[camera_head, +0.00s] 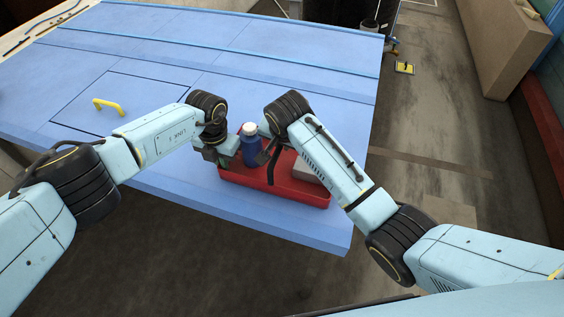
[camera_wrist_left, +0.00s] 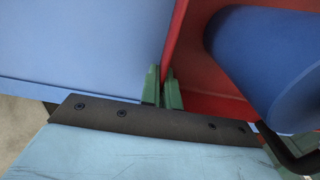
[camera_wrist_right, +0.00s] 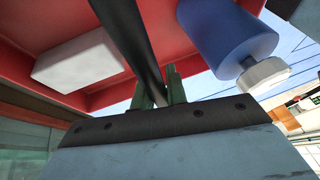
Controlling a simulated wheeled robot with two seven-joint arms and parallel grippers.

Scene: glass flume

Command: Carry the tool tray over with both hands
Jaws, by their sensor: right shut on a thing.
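The red tool tray (camera_head: 262,184) lies near the front right part of the blue table. In it are a blue bottle (camera_head: 250,150) with a pale cap and a light block (camera_head: 304,172). A dark handle bar (camera_wrist_right: 124,35) rises from the tray. My right gripper (camera_wrist_right: 160,88) is shut on this bar above the tray. My left gripper (camera_wrist_left: 162,88) is at the tray's left side, its green fingers on either side of the red wall. Whether they grip the wall is unclear. The right fingertips are partly hidden by the bar in the right wrist view.
The blue table (camera_head: 150,62) is largely bare to the left and behind. A yellow handle (camera_head: 108,105) sticks up from a panel on it. Its right edge is close to the tray, with open floor (camera_head: 425,140) beyond. A yellow object (camera_head: 404,68) is on that floor.

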